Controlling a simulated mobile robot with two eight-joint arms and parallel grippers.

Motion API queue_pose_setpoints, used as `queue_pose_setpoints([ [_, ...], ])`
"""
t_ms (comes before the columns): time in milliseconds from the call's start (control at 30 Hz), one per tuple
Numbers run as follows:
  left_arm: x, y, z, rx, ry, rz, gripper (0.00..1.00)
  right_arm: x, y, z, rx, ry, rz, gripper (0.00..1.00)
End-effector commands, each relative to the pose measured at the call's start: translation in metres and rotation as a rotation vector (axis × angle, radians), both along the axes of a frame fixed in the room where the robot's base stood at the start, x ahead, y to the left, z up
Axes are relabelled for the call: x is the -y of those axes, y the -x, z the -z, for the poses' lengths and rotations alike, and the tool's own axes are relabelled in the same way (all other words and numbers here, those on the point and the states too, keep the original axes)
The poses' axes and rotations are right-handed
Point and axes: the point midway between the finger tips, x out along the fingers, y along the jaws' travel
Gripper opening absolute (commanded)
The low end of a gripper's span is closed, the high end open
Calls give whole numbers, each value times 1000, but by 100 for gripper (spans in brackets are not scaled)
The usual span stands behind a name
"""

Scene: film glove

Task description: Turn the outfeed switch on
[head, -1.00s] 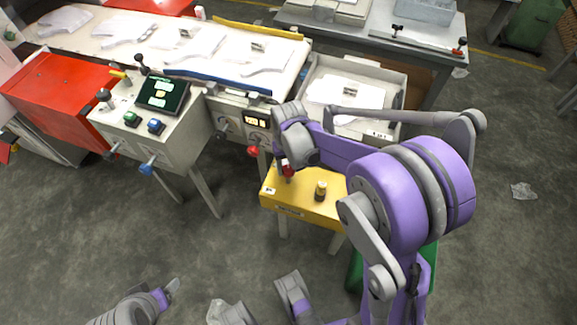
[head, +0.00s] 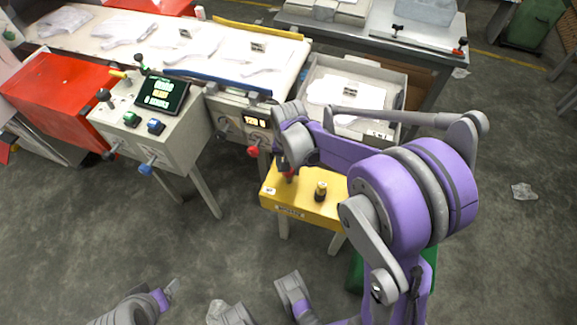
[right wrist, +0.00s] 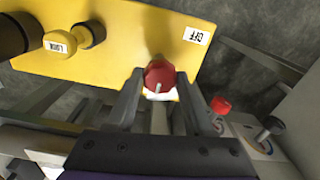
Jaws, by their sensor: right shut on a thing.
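A yellow box (head: 305,208) on legs stands in the middle of the head view. It carries a red switch knob (head: 288,177) at its left and a dark post with a yellow top (head: 320,188) beside it. My right gripper (head: 287,165) reaches down to the red knob; the arm partly hides it. In the right wrist view, my right gripper (right wrist: 160,88) is shut on the red knob (right wrist: 159,74), one finger on each side. A white OFF label (right wrist: 196,36) lies near it on the yellow top (right wrist: 140,35). My left gripper (head: 172,288) is low at the left, its jaw opening unclear.
A control console (head: 150,125) with a screen stands left of the box. A red knob (head: 253,151) juts from the conveyor's (head: 225,60) end panel. A grey tray (head: 385,95) with white film stands behind my arm. Open floor lies in front.

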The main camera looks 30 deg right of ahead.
Motion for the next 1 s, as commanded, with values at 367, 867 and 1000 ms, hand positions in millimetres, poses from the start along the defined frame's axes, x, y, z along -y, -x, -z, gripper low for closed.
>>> queue_pose_setpoints([
  [367, 0, 0, 0, 0, 0, 0, 76, 0, 0, 0, 0, 0, 1, 72],
  [867, 0, 0, -5, 2, 0, 0, 76, 0, 0, -15, 1, -1, 0, 82],
  [1000, 0, 0, -13, 4, 0, 0, 76, 0, 0, -43, 1, 0, 0, 82],
])
